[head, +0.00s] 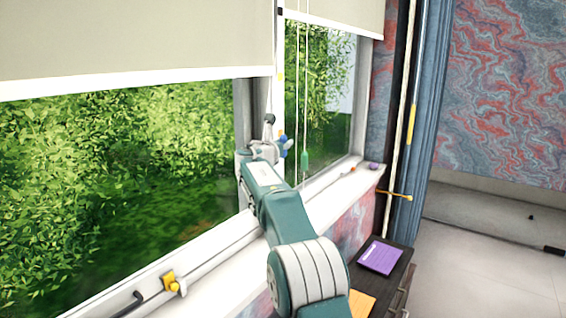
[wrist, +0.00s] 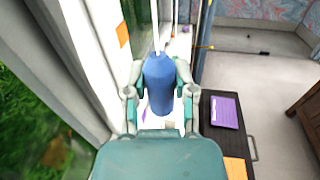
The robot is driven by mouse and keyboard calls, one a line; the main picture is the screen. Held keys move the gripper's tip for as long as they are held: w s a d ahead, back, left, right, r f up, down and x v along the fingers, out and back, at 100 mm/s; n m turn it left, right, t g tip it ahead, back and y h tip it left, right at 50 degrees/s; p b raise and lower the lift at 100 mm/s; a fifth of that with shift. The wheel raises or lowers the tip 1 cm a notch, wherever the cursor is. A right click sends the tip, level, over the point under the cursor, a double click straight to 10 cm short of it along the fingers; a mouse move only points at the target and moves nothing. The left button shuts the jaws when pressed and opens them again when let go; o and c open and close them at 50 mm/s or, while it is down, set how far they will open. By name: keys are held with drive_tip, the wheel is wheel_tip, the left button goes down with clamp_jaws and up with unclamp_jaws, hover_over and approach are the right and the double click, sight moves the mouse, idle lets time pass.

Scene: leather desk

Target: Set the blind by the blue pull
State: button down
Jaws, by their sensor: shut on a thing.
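The blue pull (head: 285,143) hangs in front of the window post in the head view. In the wrist view the blue pull (wrist: 159,82) sits upright between the two fingers of my gripper (wrist: 159,98), with white cords rising from it. My gripper (head: 275,147) is shut on it; in the head view my own wrist partly covers the fingers. Two pale blinds show in the head view. The left blind (head: 130,40) hangs lower than the right blind (head: 345,12), and both leave most of the window glass bare.
A green pull (head: 304,158) hangs on cords just right of the blue one. The windowsill (head: 335,197) runs below, with a yellow latch (head: 172,281) at the left. A dark cabinet (head: 398,268) bears a purple item (head: 380,257). A blue curtain (head: 420,120) hangs at right.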

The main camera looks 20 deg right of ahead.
drive_tip(key=shift+w+a+r, duration=0.1)
drive_tip(key=shift+r, duration=2.5)
drive_tip(key=shift+c, duration=2.2)
unclamp_jaws()
drive_tip(key=shift+w, duration=0.1)
drive_tip(key=v, duration=1.2)
